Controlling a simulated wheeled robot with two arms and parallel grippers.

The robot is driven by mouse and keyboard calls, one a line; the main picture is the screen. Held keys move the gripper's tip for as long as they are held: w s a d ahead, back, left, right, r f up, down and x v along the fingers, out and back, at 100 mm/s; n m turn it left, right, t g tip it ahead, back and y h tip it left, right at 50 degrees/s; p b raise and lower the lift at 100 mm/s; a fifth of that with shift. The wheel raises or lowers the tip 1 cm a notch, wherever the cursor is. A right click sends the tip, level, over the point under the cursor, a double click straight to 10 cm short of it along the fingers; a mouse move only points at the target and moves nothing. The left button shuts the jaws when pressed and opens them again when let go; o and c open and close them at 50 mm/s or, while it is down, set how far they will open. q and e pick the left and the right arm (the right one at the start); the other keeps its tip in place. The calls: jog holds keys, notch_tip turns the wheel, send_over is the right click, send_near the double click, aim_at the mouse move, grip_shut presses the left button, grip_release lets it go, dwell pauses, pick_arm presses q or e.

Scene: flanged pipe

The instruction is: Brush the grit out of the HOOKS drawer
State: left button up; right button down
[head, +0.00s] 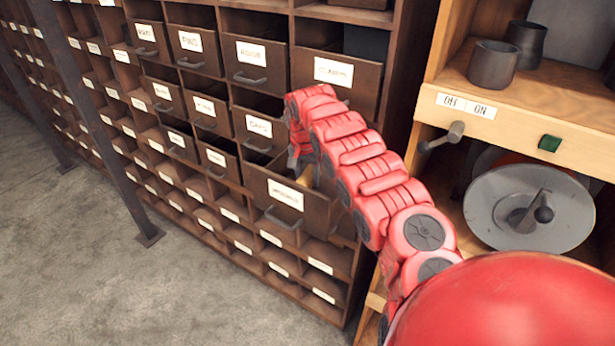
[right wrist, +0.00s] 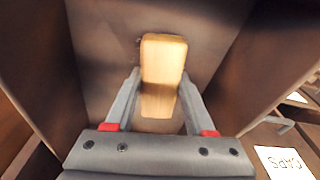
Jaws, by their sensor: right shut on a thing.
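My right gripper (right wrist: 160,82) is shut on the pale wooden handle of a brush (right wrist: 163,72) in the right wrist view. Bristles are hidden beneath the wood. The gripper and brush are inside a pulled-out dark wooden drawer (head: 286,211), whose sides and floor surround them in the right wrist view (right wrist: 102,70). In the head view my right arm partly covers this drawer, and a bit of the pale wood (head: 306,177) shows over it. The drawer's label is too blurred to read for sure. I cannot make out grit on the drawer floor. My left gripper is out of view.
A tall cabinet of labelled drawers (head: 215,158) fills the left and middle, several of them pulled out. At right, a wooden bench holds dark cups (head: 493,66), an OFF/ON switch lever (head: 455,131), a green button (head: 549,143) and a grey disc with crank (head: 485,205). Floor at left is clear.

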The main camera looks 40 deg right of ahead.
jog(key=shift+f+b, duration=0.5)
jog(key=shift+f, duration=0.05)
dwell(0.4)
jog(key=shift+w+a+b, duration=0.45)
jog(key=shift+w+b, duration=0.1)
jog(key=shift+w, duration=0.1)
jog(key=shift+d, duration=0.2)
jog(key=shift+f+b, duration=0.15)
jog(key=shift+b, duration=0.55)
jog(key=shift+s+d+b, duration=0.25)
jog(key=shift+s+b, duration=0.2)
jog(key=shift+b, duration=0.65)
jog(key=shift+s+b, duration=0.15)
jog(key=shift+b, duration=0.2)
jog(key=shift+s, duration=0.1)
